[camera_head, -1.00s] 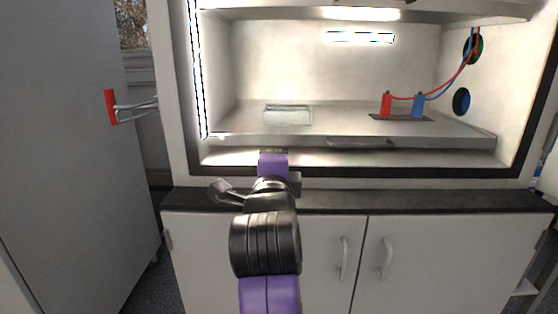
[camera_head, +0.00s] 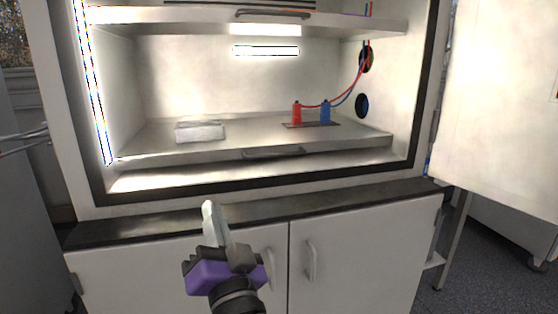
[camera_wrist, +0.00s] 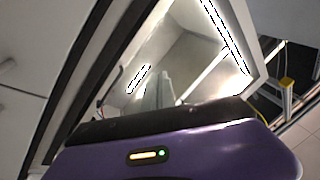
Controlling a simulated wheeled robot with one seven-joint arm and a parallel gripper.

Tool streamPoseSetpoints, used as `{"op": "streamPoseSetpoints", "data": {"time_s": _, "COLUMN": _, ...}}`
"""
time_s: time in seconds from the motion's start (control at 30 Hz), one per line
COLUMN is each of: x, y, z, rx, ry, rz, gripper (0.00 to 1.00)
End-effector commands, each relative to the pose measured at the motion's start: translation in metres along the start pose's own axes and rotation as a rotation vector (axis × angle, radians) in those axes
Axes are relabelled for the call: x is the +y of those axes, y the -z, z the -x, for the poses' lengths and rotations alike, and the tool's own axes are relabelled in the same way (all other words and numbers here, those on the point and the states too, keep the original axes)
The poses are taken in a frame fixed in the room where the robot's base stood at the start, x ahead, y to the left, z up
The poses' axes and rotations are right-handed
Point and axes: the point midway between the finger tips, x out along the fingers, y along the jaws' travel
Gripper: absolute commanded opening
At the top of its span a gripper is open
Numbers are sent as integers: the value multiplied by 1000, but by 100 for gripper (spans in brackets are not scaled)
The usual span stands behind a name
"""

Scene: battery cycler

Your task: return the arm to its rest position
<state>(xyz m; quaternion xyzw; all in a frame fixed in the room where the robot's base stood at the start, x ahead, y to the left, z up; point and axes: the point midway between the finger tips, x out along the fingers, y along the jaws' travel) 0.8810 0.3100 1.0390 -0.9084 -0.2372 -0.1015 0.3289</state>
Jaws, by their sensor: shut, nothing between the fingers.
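My gripper (camera_head: 212,220) is shut and empty. Its pale fingers point up in front of the cabinet's dark lower ledge, at the lower middle of the head view. The purple wrist shows just below them. In the wrist view the shut fingers (camera_wrist: 160,90) stand up beyond the purple housing, with the lit chamber behind them. The gripper looks clear of the shelf and its contents.
The open chamber holds a pull-out shelf (camera_head: 345,145) with a silvery block (camera_head: 200,131), a red terminal (camera_head: 297,113) and a blue terminal (camera_head: 325,112) with cables. White cupboard doors (camera_head: 350,250) stand below. An open door (camera_head: 495,100) is at right.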

Motion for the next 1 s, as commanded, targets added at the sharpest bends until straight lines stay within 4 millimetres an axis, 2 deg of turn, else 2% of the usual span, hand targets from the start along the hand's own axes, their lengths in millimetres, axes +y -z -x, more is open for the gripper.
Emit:
{"op": "streamPoseSetpoints", "data": {"time_s": 0.03, "x": 18, "y": -6, "z": 22, "rx": -5, "ry": -1, "rz": 65, "gripper": 0}}
{"op": "streamPoseSetpoints", "data": {"time_s": 0.2, "x": 60, "y": -14, "z": 88, "rx": -13, "ry": 0, "rz": 259, "gripper": 0}}
{"op": "streamPoseSetpoints", "data": {"time_s": 0.5, "x": 117, "y": -14, "z": 210, "rx": -55, "ry": -45, "rz": 513, "gripper": 0}}
{"op": "streamPoseSetpoints", "data": {"time_s": 0.7, "x": 139, "y": -7, "z": 292, "rx": -105, "ry": -105, "rz": 627, "gripper": 0}}
{"op": "streamPoseSetpoints", "data": {"time_s": 1.0, "x": 151, "y": 8, "z": 406, "rx": -211, "ry": -242, "rz": 706, "gripper": 0}}
